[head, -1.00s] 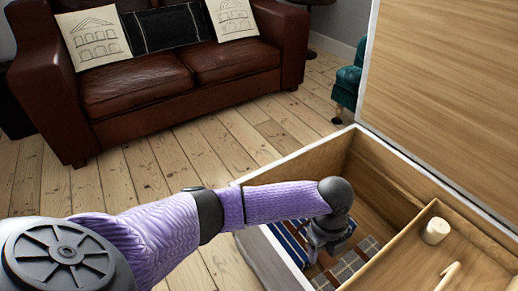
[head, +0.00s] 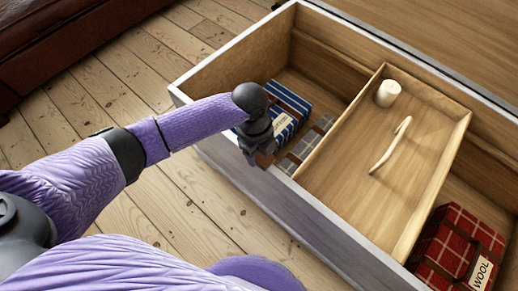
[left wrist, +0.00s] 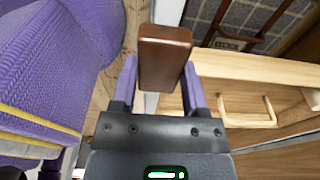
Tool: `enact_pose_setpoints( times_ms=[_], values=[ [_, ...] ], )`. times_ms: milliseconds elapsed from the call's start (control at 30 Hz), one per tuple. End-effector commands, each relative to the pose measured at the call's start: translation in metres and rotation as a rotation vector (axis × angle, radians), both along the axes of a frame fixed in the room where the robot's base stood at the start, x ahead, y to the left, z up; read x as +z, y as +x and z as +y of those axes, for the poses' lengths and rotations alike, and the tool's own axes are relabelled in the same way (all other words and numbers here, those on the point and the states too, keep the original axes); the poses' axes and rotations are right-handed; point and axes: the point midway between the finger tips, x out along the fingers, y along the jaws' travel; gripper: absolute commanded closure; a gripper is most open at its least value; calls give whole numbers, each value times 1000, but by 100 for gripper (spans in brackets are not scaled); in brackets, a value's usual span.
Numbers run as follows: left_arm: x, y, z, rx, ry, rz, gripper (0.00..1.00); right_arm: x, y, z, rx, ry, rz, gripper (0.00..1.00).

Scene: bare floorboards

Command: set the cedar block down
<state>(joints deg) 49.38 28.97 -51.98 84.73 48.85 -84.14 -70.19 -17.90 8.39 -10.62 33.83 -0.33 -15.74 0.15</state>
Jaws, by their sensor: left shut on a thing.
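My left gripper (head: 259,146) is shut on the cedar block (head: 265,160), a small reddish-brown block. In the left wrist view the block (left wrist: 165,55) stands out between the two purple fingers of the gripper (left wrist: 160,88). The gripper hangs at the front wall of an open chest (head: 250,185), by its left compartment. In the left wrist view the chest's pale rim passes behind the block, with floor to the left. I cannot tell whether the block touches the rim. My right gripper is not in view.
The left compartment holds a blue striped blanket (head: 291,100) and a grey plaid one (head: 308,142). A wooden tray (head: 335,165) in the middle holds a cream cylinder (head: 388,93) and a curved peg (head: 391,145). A red plaid blanket (head: 452,245) lies at right. Floorboards (head: 130,225) in front are bare.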

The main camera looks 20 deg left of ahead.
Motion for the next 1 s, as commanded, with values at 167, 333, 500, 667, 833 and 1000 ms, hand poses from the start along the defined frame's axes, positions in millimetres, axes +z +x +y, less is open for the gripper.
enact_pose_setpoints(
  times_ms=[167, 333, 500, 667, 833, 1000],
  values=[
    [-2, 0, 0, 0, 0, 0, 22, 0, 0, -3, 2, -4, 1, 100],
    [-2, 0, 0, 0, 0, 1, 8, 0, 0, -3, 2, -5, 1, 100],
    [-2, 0, 0, 0, 0, 1, 8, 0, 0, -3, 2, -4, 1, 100],
    [14, 1, 1, 0, 0, -2, 8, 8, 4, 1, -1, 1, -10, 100],
    [58, 3, 5, 0, 0, -10, 8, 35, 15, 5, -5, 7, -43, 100],
    [108, 5, 10, 1, -1, -10, 8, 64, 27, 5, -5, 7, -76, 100]
  ],
)
